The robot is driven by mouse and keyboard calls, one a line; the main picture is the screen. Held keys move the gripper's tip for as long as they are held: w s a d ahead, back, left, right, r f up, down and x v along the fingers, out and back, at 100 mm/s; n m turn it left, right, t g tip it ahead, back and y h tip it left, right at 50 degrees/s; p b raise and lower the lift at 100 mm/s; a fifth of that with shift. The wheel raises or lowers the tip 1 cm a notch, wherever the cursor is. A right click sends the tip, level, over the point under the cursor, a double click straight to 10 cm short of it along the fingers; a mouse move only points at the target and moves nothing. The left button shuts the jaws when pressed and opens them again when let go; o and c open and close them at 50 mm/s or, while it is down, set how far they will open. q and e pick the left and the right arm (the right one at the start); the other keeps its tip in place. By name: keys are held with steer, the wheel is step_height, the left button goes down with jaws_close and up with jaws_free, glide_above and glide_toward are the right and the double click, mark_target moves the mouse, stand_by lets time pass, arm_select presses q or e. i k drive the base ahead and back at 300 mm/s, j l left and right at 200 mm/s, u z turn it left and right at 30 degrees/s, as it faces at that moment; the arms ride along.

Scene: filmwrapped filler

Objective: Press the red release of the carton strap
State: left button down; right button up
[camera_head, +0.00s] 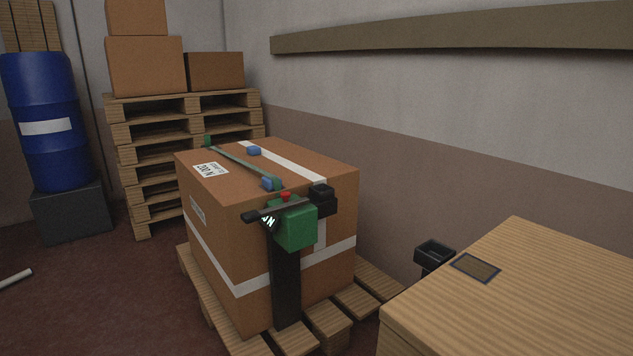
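The carton (225,235) is a large brown box with white tape bands, resting on a wooden pallet (330,318). A grey-green strap (240,160) runs diagonally over its top, with green pieces at its ends. The red release (285,196) is a small red knob on top of a green housing (296,230). The housing has a dark lever on the left and a black block (321,196) on the right. It sits atop a dark post (286,290) in front of the carton. Neither of my grippers is in view.
A wooden table (540,285) with a dark-framed panel (476,268) stands at the right, a black open holder (434,254) beside it. Stacked pallets (150,150) with boxes and a blue drum (45,155) stand behind left. Floor is clear at the front left, except a white rod (14,279).

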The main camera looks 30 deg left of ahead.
mark_target(285, 195)
steer(key=i+j, duration=0.45)
steer(key=j, duration=0.3)
steer(key=i+j+z, duration=0.1)
steer(key=i+j, duration=0.4)
steer(key=j, duration=0.25)
steer(key=i+j+z, duration=0.1)
steer(key=j, duration=0.3)
steer(key=i, duration=0.1)
